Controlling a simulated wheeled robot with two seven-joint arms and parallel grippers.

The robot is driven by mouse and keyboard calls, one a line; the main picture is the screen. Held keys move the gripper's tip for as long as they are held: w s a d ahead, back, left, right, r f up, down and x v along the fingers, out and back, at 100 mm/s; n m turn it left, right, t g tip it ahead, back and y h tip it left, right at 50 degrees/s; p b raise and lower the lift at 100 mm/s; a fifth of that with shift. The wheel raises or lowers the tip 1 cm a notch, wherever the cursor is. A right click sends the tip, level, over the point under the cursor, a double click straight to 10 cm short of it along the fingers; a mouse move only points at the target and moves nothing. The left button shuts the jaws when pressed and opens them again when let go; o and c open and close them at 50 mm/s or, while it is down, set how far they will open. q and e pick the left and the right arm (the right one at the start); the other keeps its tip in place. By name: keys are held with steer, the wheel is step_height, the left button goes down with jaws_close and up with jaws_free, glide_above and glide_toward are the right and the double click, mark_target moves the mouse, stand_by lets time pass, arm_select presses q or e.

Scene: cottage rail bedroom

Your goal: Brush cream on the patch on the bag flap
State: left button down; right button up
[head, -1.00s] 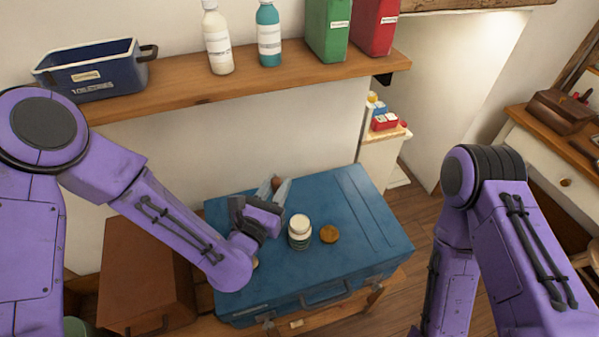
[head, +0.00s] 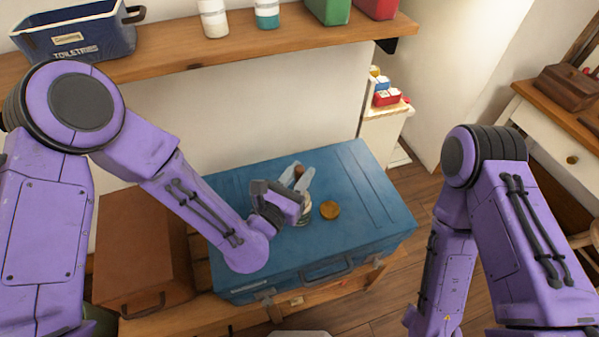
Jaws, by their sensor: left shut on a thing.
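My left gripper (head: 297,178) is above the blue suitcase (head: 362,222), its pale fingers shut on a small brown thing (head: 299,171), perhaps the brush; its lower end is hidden. A small jar (head: 306,211) with a pale label stands on the suitcase, partly hidden behind the left gripper's wrist. A round orange-brown disc (head: 329,210), perhaps its lid, lies flat just right of it.
A brown case (head: 140,250) stands left of the suitcase. A wooden shelf (head: 225,52) above holds a blue toiletries bin (head: 72,38) and bottles. A small white stand (head: 383,130) with boxes is behind the suitcase. The suitcase's right part is clear.

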arm_select(q)
steer(key=shift+s+f+b, duration=0.1)
steer(key=shift+f+b, duration=0.45)
stand_by(1.9)
steer(key=shift+r, duration=0.1)
step_height(320, 180, up, 7)
steer(key=p, duration=0.5)
steer(key=shift+p, duration=0.4)
